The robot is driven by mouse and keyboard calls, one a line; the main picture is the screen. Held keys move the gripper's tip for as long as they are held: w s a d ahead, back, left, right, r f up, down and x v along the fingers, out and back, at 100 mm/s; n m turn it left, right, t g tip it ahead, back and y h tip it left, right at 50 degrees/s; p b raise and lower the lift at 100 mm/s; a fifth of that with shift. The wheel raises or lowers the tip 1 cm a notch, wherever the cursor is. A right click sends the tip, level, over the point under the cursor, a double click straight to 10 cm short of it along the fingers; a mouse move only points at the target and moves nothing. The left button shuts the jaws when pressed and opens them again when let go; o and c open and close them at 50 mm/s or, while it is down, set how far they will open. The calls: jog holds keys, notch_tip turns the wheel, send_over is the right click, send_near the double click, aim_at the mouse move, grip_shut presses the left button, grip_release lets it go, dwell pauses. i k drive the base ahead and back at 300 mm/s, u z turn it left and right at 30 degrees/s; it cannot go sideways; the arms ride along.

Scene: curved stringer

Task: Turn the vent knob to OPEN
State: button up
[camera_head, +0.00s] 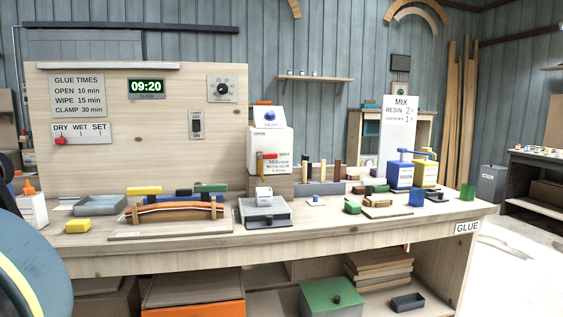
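A white wood-glue container (285,143) stands on a wooden block on the bench. A sloped white plate labelled VENT (279,123) sits on its top, with a small blue vent knob (268,116) on it. The word OPEN is printed on the container's upper left, below the plate. The knob is too small to tell which way it points. An orange piece (263,103) tops the plate, and a red-handled tap (268,156) is on the container's front. My gripper is not in view.
A scale-like grey box (265,214) with a white cup stands in front of the container. A rack of upright strips (320,187) is to its right. A curved laminated form (175,213) is to its left. A separate black dial (222,88) is on the wooden back panel.

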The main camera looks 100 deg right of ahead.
aim_at(270, 115)
jog(key=z, duration=3.6)
